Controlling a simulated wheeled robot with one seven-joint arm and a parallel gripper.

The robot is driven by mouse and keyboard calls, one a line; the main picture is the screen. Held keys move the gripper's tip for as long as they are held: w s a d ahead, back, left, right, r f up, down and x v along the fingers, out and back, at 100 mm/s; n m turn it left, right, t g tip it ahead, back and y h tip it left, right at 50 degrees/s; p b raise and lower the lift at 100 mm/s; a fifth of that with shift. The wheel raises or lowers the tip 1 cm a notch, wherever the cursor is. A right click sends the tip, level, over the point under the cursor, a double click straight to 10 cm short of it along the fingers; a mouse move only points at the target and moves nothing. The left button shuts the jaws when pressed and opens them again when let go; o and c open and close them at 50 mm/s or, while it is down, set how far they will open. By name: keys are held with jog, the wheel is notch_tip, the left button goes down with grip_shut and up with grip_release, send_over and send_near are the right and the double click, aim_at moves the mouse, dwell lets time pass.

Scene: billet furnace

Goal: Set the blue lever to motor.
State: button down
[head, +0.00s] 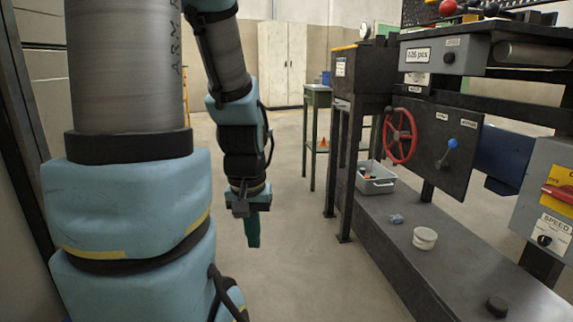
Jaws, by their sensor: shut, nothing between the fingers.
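The blue lever (452,144) is a blue ball knob on a short grey arm, mounted on the dark panel (425,150) of the machine at the right. Its arm runs from a pivot lower left up to the knob, so it leans to the upper right. Small pale labels sit along the panel's top edge, too small to read. My gripper (252,232) hangs pointing down over the floor, left of the machine and well apart from the lever. Its teal fingers are together and hold nothing.
A red handwheel (400,136) is left of the lever. A grey box (556,195) with a red switch is at the right. A grey bin (375,178) and a white tub (425,238) stand on the machine's low bed. Open floor lies between my arm and the machine.

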notch_tip(320, 180, up, 35)
jog(key=p, duration=3.3)
